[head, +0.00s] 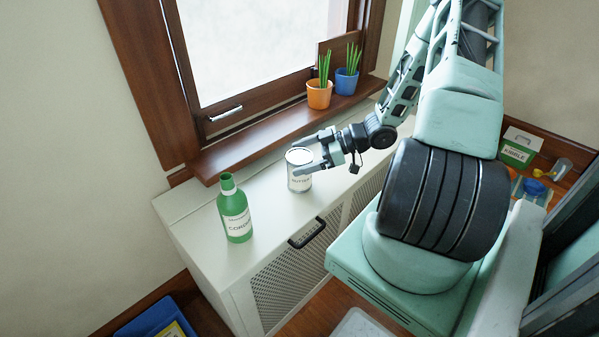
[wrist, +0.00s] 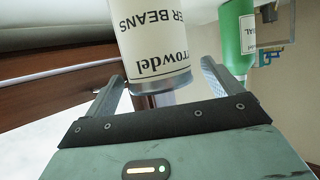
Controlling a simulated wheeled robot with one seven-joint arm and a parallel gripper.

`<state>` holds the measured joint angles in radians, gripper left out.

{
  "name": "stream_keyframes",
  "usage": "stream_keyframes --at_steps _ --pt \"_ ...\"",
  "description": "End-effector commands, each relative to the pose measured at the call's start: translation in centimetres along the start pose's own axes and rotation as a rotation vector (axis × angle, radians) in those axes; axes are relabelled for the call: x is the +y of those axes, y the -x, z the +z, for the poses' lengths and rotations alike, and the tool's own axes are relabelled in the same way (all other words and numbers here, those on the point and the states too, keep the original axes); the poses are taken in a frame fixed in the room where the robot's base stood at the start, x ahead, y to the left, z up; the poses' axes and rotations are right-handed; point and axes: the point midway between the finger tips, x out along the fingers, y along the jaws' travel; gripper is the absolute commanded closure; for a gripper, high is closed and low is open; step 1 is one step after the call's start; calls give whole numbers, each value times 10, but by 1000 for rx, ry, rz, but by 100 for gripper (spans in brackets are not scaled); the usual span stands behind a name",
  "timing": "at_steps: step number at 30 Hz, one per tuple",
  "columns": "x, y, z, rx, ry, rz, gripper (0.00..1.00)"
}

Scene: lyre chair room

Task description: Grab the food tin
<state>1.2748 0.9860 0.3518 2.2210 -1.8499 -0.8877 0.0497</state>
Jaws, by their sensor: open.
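The food tin (head: 299,176) is a white-labelled can standing upright on the white cabinet top (head: 205,267), below the window sill. In the wrist view the tin (wrist: 155,40) shows upside down, its label reading in part "BEANS". My gripper (head: 312,153) is open, with its fingers at the tin's upper part. In the wrist view the fingers (wrist: 160,85) lie on either side of the tin's near end, with a gap visible at the right finger. Whether the left finger touches the tin I cannot tell.
A green bottle (head: 235,210) stands left of the tin; it also shows in the wrist view (wrist: 236,40). An orange pot (head: 319,95) and a blue pot (head: 346,82) stand on the sill (head: 240,143).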

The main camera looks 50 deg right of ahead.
Motion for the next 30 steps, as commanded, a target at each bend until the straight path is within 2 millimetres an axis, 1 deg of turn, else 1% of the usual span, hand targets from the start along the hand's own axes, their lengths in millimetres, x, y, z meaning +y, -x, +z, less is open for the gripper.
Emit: stream_keyframes --at_steps 1,3,6,14,17,18,19,20,27,30 --pt "-1 -9 1 3 -3 -1 9" --pt "-1 -18 1 2 -2 -1 9" --pt "-1 -26 1 1 -1 0 9" --pt "0 -29 0 0 0 1 9" --pt "0 -29 0 0 0 1 34" --pt "0 -29 0 0 0 1 45" --pt "0 -29 0 0 0 1 54" --pt "0 -29 0 0 0 1 58" --pt "0 -28 0 0 0 1 58" --pt "0 -26 -5 -1 1 1 58"
